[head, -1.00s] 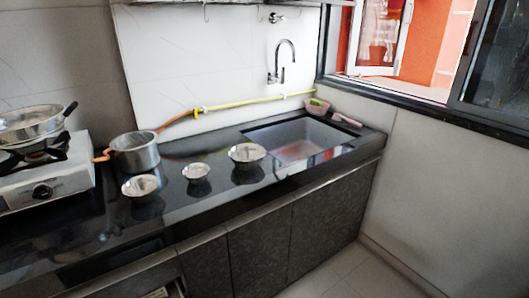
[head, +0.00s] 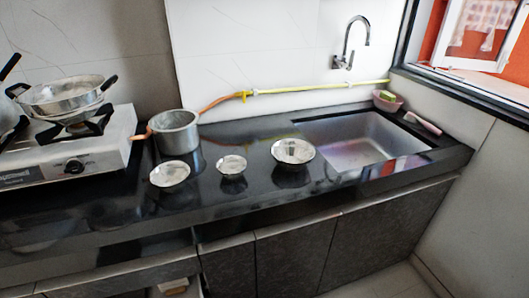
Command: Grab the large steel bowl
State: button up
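Three steel bowls stand in a row on the black counter (head: 330,185) in the head view. The right bowl (head: 293,152) looks the largest and deepest, and stands just left of the sink. The middle bowl (head: 231,166) is the smallest. The left bowl (head: 170,175) is wide and shallower, in front of the steel pot. All three are upright and apart from each other. Their insides look empty. My gripper is not in view.
A steel pot (head: 176,133) stands behind the left bowl. A gas stove (head: 105,150) with a pan (head: 66,95) is at the left. The sink (head: 365,140) and tap (head: 350,45) are at the right. A yellow-orange hose (head: 310,90) runs along the wall. The counter's front strip is clear.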

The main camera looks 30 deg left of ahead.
aim_at(293, 154)
jog(key=u, duration=0.85)
jog(key=i, duration=0.8)
jog(key=u, duration=0.8)
